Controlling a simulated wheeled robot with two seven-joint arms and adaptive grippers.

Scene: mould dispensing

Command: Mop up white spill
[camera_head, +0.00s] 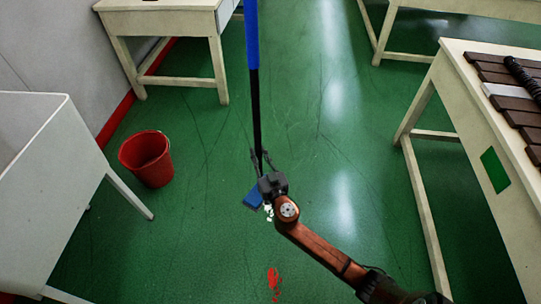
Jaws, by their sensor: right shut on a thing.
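My right gripper (262,162) is shut on the black lower part of the mop's pole (256,105), which stands close to upright. The pole's upper part is blue and runs out of the top of the view. The blue mop head (254,197) is low on the green floor, partly hidden behind my gripper. A small white spill (269,213) shows beside the mop head's right end, partly covered by my gripper and arm. My left gripper is not in view.
A red bucket (147,158) stands on the floor at the left. A red spill (273,282) lies nearer. White tables stand at the left (40,140), the back left (165,20) and the right (462,100). The floor aisle between them is open.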

